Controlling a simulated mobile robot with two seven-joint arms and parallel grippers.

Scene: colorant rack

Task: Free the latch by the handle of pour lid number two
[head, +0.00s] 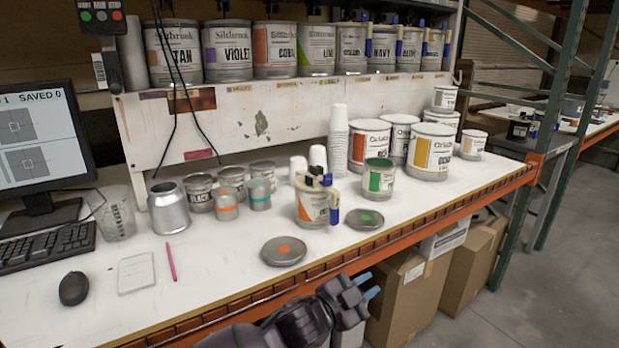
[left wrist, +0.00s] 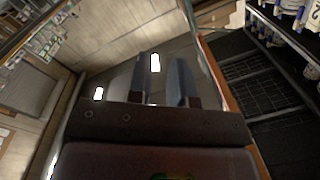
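A can with an orange label (head: 313,208) stands on the bench. A pour lid (head: 316,182) with black and yellowish parts and a blue handle (head: 335,208) is fitted on it. I cannot read a number on it or tell the latch's state. More cans with blue-handled pour lids stand at the right end of the shelf, such as the navy can (head: 382,50). My left gripper (head: 367,286) is in front of the bench edge, below and right of the bench can, apart from it. Its fingers are apart and empty in the left wrist view (left wrist: 160,85). My right gripper is not in view.
Two loose flat lids, one with an orange dot (head: 283,251) and one with a green dot (head: 364,219), lie near the bench can. A green-label can (head: 378,179) stands right of it, and small tins (head: 226,204) stand left. An orange rail (head: 250,307) edges the bench.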

